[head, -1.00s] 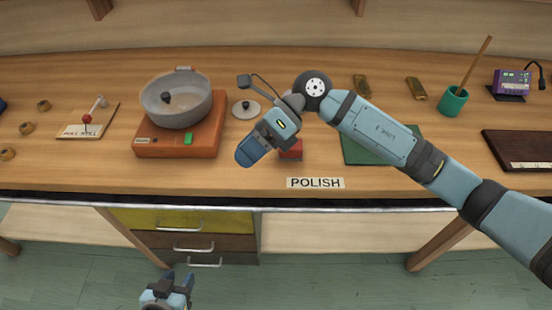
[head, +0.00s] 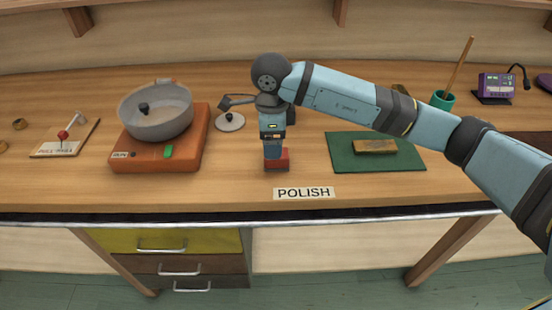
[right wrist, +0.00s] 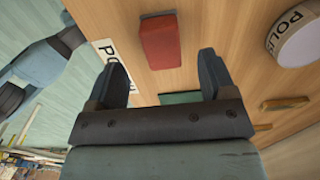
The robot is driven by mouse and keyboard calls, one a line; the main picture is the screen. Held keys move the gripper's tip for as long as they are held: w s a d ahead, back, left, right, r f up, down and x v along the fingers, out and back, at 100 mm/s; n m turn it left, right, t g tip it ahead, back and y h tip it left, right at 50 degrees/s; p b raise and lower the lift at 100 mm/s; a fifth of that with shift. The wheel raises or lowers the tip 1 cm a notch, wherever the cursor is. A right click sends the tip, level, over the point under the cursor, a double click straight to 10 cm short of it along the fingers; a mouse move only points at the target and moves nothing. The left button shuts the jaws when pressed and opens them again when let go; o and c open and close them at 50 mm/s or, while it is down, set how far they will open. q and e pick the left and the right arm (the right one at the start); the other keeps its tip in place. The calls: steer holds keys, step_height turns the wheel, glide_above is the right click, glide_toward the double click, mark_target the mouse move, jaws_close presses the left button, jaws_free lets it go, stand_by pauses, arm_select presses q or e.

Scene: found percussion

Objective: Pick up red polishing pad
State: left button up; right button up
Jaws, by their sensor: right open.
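The red polishing pad (head: 284,163) is a small red block on the wooden bench, just behind the POLISH label (head: 304,193). My right gripper (head: 274,157) points down over it in the head view and hides part of it. In the right wrist view the pad (right wrist: 160,42) lies beyond the two spread fingers of the open right gripper (right wrist: 162,78), roughly in line with the gap between them. I cannot tell whether the fingertips touch it. My left gripper is not in view.
To the left, an orange hotplate (head: 190,150) holds a grey pan (head: 155,122); a small lid (head: 230,122) lies between it and my arm. A green mat (head: 345,160) with a brass bar (head: 375,147) lies to the right. A green cup (head: 442,99) stands farther back.

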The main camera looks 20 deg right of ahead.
mark_target(282, 164)
steer(key=shift+f, duration=0.55)
steer(key=f, duration=0.2)
steer(key=d+f, duration=0.1)
steer(key=f, duration=0.1)
steer(key=shift+s+f, duration=0.1)
steer(key=shift+f, duration=0.4)
steer(key=c, duration=1)
steer(key=shift+r, duration=0.1)
